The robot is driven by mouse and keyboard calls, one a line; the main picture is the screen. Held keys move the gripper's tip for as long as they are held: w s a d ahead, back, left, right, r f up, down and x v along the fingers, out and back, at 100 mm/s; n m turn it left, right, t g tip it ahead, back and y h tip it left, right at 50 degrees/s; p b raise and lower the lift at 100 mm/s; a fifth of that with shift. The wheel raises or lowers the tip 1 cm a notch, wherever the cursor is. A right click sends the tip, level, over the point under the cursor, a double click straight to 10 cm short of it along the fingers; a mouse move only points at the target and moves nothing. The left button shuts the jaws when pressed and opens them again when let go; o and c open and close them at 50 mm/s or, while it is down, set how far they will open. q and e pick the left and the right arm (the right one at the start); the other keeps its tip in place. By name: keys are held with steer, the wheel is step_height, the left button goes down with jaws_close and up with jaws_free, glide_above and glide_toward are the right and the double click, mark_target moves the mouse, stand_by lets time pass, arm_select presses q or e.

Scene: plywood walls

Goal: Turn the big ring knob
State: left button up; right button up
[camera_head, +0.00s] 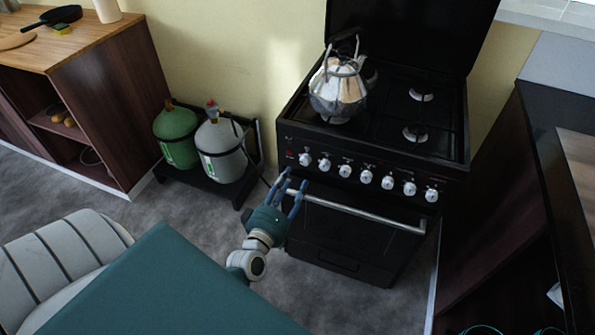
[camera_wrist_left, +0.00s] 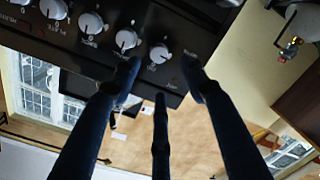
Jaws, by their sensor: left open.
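A black stove (camera_head: 450,130) carries a row of several white knobs along its front panel. The leftmost knob (camera_head: 305,159) and its neighbour (camera_head: 325,164) are closest to my left gripper (camera_head: 292,182). Small labels sit by the knobs, but I cannot read which one is the big ring knob. My left gripper is open and empty, just in front of and below the panel's left end. In the left wrist view, its dark fingers (camera_wrist_left: 160,76) spread below the end knob (camera_wrist_left: 158,53), with one fingertip near the neighbouring knob (camera_wrist_left: 127,39). Contact is not clear. My right gripper is not seen.
The oven handle (camera_head: 360,212) runs below the knobs, close to my left gripper. Green (camera_head: 175,137) and grey (camera_head: 221,150) gas cylinders stand left of the stove. A dark counter (camera_head: 560,150) is on the right.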

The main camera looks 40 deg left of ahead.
arm_select(q)
steer(key=v, duration=0.4)
jaws_close()
stand_by(1.4)
